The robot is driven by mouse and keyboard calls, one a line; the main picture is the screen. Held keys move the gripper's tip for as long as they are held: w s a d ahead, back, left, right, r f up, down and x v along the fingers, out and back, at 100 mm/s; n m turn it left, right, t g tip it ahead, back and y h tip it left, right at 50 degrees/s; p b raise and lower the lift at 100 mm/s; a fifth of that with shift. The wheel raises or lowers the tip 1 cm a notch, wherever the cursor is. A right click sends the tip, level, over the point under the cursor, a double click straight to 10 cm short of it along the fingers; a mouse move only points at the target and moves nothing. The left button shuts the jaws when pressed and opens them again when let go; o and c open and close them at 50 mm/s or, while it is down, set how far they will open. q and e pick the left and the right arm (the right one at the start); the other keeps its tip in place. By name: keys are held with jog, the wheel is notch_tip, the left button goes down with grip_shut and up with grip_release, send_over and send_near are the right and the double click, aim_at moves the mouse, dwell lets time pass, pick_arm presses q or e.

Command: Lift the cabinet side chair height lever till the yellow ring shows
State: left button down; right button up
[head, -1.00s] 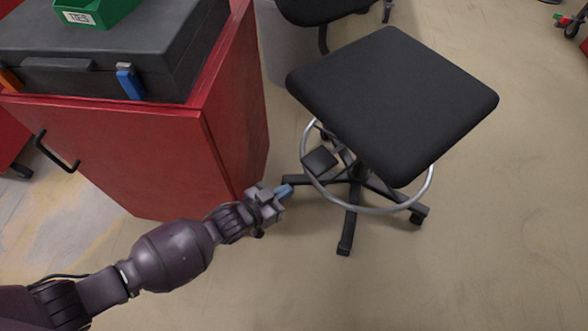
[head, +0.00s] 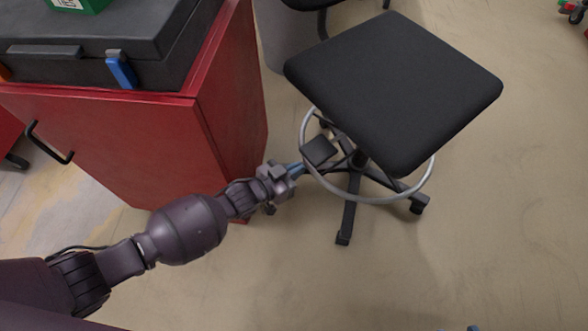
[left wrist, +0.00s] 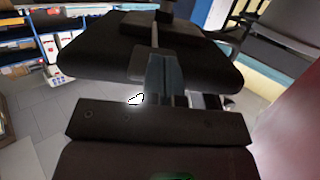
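The chair is a stool with a black square seat (head: 395,90), a silver foot ring (head: 375,201) and a dark star base. A flat black paddle (head: 319,150), which looks like the height lever, sticks out under the seat's left side, within the foot ring. My left gripper (head: 297,169) is just left of and below the paddle, its blue fingers close together with nothing visible between them. In the left wrist view the fingers (left wrist: 167,77) point toward the stool's dark underside; contact with the paddle cannot be told. No yellow ring is visible.
A red cabinet (head: 150,150) with a black case (head: 130,45) on top stands close on the left, beside my left forearm. Another black chair (head: 322,8) is behind. The floor (head: 480,220) to the right is clear. A small blue tip (head: 473,328), perhaps my right gripper, shows at the bottom edge.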

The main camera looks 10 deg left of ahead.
pick_arm(q)
jog(key=shift+w+d+f, duration=0.1)
jog(key=shift+w+d, duration=0.1)
pick_arm(e)
jog(key=shift+f, duration=0.1)
pick_arm(q)
jog(key=shift+w+d, duration=0.2)
pick_arm(e)
jog(key=shift+d, duration=0.1)
pick_arm(q)
jog(key=shift+b+x, duration=1.15)
jog(key=shift+x, duration=0.9)
pick_arm(e)
jog(key=shift+d+t, duration=0.1)
jog(key=shift+t, duration=0.4)
pick_arm(q)
jog(key=shift+b+x, duration=0.4)
jog(key=shift+x, duration=0.35)
pick_arm(e)
jog(key=shift+d+m, duration=0.15)
jog(key=shift+m, duration=0.15)
